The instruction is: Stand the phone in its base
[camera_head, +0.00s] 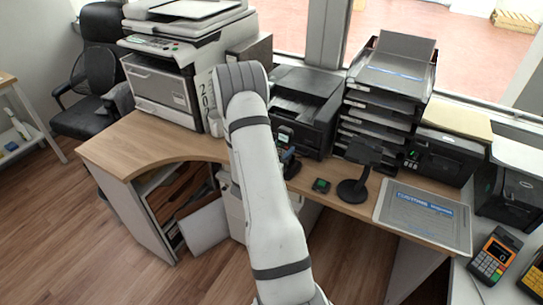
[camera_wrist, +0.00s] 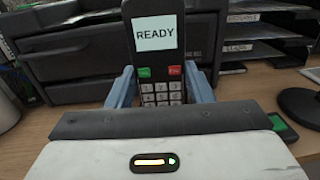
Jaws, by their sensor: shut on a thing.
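The phone (camera_wrist: 158,62) is a dark handset with a pale screen reading READY, a green and a red key and a keypad. It stands roughly upright in the wrist view, between the blue fingers of my gripper (camera_wrist: 161,84), which is shut on it. Its lower end is hidden behind the gripper body. In the head view, my gripper (camera_head: 289,157) is mostly hidden behind my arm, over the desk in front of the black printer. A small dark block with a green top (camera_head: 321,186), seemingly the base, lies on the desk to its right; it also shows in the wrist view (camera_wrist: 283,127).
A black stand with a round foot (camera_head: 352,190) is right of the block. Behind are a black printer (camera_head: 302,108) and stacked trays (camera_head: 381,100). The desk's front edge (camera_head: 345,208) is close to the block.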

